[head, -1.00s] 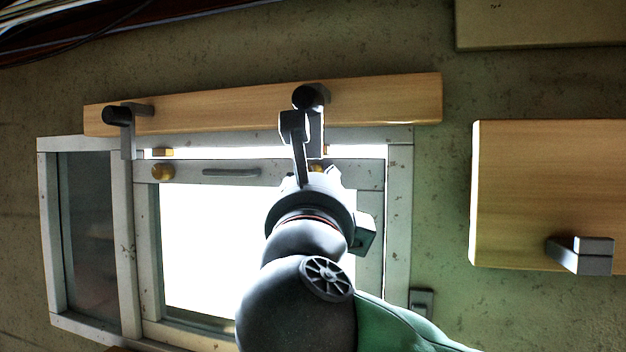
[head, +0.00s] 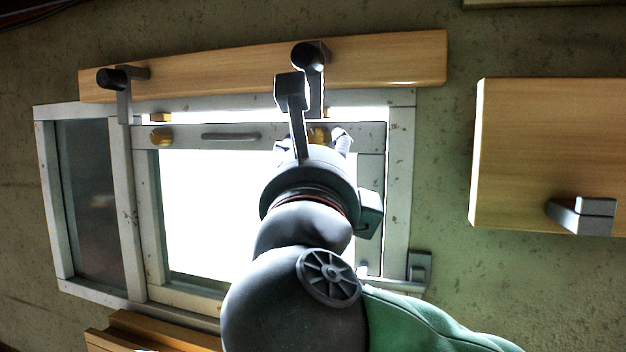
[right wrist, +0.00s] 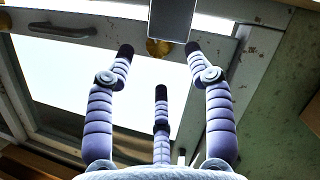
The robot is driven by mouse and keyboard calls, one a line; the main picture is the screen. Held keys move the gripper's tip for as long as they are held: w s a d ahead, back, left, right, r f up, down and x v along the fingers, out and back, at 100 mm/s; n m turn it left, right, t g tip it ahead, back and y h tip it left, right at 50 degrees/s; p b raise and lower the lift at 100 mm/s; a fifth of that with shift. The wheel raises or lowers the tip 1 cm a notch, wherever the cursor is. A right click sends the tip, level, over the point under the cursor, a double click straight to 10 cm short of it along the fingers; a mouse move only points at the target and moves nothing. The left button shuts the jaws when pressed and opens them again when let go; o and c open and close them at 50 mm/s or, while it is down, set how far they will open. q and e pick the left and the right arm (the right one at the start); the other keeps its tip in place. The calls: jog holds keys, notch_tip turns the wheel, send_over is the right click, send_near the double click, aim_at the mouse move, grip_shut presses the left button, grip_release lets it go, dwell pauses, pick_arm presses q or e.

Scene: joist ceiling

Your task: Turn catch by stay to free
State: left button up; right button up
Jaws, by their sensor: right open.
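A grey catch (head: 316,92) hangs down from a black pivot on the wooden rail, at the upper right of the window. Its lower end also shows at the top of the right wrist view (right wrist: 171,20). A round brass piece (head: 319,135) sits behind it on the sash. My right gripper (right wrist: 158,50) is open and empty, its fingers spread just below the catch. In the head view it is largely hidden by my wrist. A similar catch (head: 124,100) hangs at the upper left. A thin stay (head: 385,282) reaches a bracket at the lower right. My left gripper is not in view.
The pale window frame (head: 399,190) surrounds a bright opening. A grey handle (head: 231,136) sits on the sash's upper rail. A wooden board (head: 545,140) with a grey block (head: 585,215) is on the right wall. Wooden pieces (head: 150,330) lie at the bottom left.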

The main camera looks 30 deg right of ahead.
jog(key=v, duration=0.8)
jog(key=shift+s+a+f, duration=0.15)
jog(key=shift+s+f, duration=0.05)
jog(key=shift+s, duration=0.05)
